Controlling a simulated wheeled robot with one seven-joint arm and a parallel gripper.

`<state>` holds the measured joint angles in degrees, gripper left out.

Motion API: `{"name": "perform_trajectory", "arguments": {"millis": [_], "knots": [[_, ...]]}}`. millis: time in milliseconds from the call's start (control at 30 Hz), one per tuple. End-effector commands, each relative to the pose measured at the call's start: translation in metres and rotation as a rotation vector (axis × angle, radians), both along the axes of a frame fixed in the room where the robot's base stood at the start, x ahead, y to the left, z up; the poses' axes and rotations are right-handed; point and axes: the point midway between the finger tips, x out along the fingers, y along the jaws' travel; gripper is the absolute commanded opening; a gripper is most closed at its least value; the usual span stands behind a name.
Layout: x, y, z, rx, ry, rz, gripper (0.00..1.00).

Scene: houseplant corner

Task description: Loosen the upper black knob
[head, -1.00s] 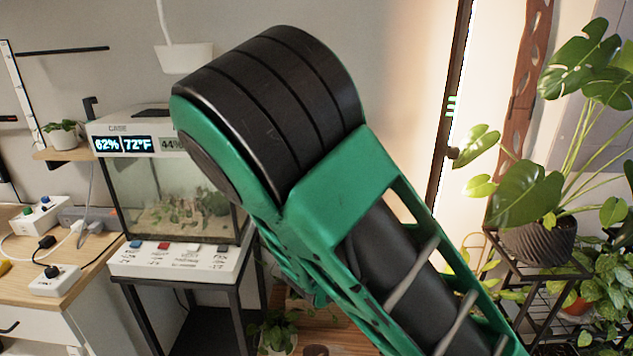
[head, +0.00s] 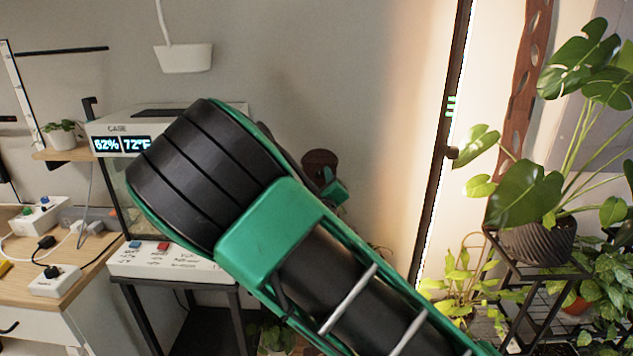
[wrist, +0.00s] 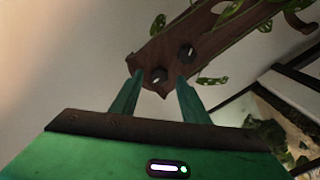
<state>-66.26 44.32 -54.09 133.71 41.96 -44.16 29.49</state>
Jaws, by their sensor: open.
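The wrist view shows two black knobs on a long brown plank. One black knob (wrist: 187,52) is higher in the picture; the other black knob (wrist: 159,76) is lower, near the plank's pointed end. The brown plank (wrist: 215,42) runs up to the right. My gripper (wrist: 158,84) is open, its two green fingers apart. The lower-pictured knob appears between the fingertips; no contact is visible. The head view shows a brown plank with holes (head: 522,90) at the right, but no knobs can be made out on it.
Leaves lie around the plank. A potted monstera (head: 535,240) stands on a black stand at right. A dark pole (head: 440,170) with a light strip stands left of it.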

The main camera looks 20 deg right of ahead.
Motion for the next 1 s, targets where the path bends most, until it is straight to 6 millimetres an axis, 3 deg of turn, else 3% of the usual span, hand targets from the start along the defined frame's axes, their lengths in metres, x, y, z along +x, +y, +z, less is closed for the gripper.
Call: {"name": "perform_trajectory", "arguments": {"millis": [200, 467, 667, 1000], "knots": [[0.0138, -0.0031, -0.0001, 0.001, 0.000, 0.001, 0.42], [0.0148, -0.0034, -0.0003, 0.000, 0.001, 0.001, 0.42], [0.0147, -0.0032, -0.0004, 0.000, 0.001, 0.001, 0.01], [0.0146, -0.0025, -0.0010, -0.049, 0.019, 0.003, 0.01]]}}
